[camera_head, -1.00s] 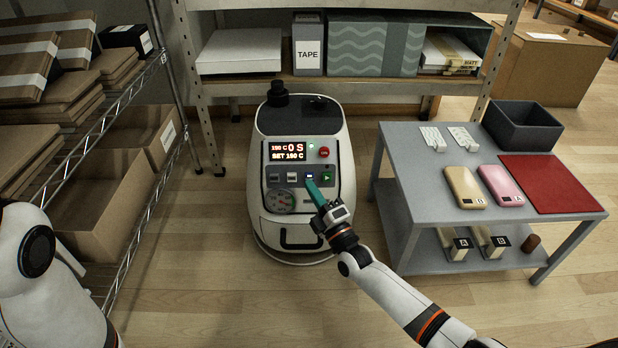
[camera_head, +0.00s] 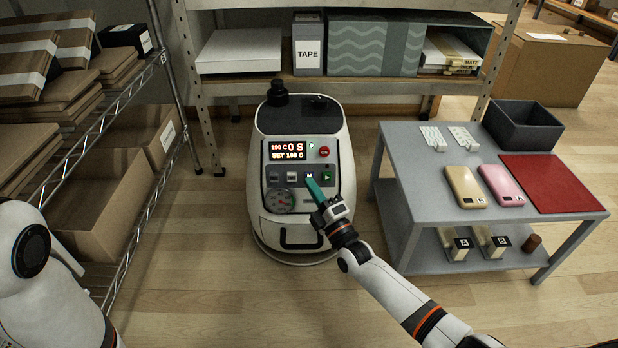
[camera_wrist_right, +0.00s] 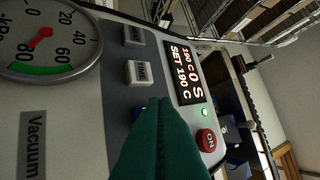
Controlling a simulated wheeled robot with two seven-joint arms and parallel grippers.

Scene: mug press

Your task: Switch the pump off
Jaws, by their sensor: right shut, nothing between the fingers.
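The white machine (camera_head: 345,200) stands on the floor with a dark front panel. Its lit display (camera_head: 290,150) reads 190 C, 0 S and SET 190 C; it shows in the right wrist view too (camera_wrist_right: 186,74). A vacuum gauge (camera_head: 279,200) sits low on the panel. Contact is unclear. My left gripper is out of view.
A grey table (camera_head: 425,165) with phones, a red mat (camera_head: 545,184) and a dark bin (camera_head: 522,128) stands on the right. Shelving with boxes stands behind and on the left. Some bare floor (camera_head: 200,270) lies in front of the machine.

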